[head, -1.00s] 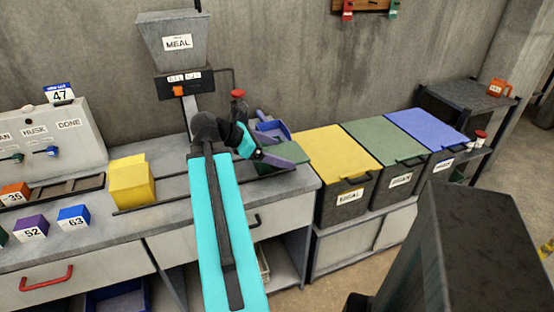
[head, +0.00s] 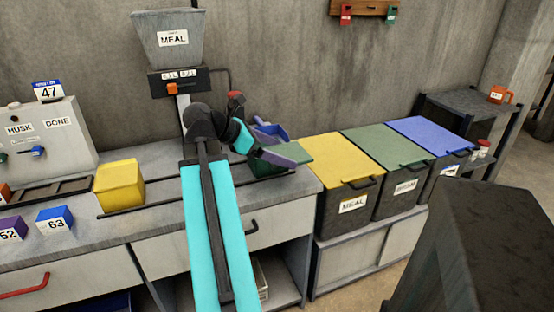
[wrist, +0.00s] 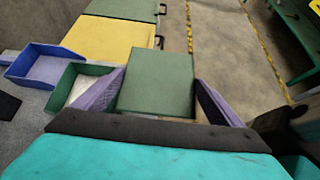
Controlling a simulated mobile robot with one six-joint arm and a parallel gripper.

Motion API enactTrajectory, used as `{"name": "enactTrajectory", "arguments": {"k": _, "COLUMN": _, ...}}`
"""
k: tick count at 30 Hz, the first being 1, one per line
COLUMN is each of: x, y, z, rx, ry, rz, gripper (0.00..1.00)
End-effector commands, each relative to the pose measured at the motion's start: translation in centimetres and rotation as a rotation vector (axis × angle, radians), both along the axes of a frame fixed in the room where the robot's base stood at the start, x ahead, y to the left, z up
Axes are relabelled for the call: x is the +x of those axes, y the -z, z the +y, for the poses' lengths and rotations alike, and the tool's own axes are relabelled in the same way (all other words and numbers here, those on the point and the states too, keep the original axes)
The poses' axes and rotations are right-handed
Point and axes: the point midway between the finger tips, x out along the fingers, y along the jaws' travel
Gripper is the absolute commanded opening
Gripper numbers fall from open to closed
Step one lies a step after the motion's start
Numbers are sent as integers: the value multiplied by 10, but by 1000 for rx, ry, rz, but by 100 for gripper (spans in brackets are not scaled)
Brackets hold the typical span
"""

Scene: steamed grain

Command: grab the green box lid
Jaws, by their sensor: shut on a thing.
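My gripper (head: 279,158) is shut on the green box lid (wrist: 157,82), a flat green panel held between its two purple fingers in the wrist view. The lid also shows in the head view (head: 294,151), at the right end of the counter. The small green box (wrist: 58,88) stands open to the left of the lid in the wrist view, with pale contents inside. In the head view the box (head: 262,168) sits below the gripper and is partly hidden by it. The lid is apart from the box.
A blue open tray (wrist: 45,65) stands beside the green box. Bins with yellow (head: 340,160), green (head: 388,146) and blue (head: 428,134) lids stand right of the counter. A yellow block (head: 120,186) and a MEAL hopper (head: 170,38) are to the left.

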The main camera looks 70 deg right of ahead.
Motion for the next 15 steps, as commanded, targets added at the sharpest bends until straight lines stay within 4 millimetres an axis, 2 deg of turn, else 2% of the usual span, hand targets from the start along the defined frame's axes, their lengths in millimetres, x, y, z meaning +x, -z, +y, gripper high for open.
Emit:
{"name": "enactTrajectory", "arguments": {"k": 1, "x": -1, "y": 5, "z": 1, "rx": -2, "ry": 0, "rz": -1, "gripper": 65}}
{"name": "enactTrajectory", "arguments": {"k": 15, "x": -6, "y": 3, "z": 10, "rx": 1, "ry": 0, "rz": -4, "gripper": 65}}
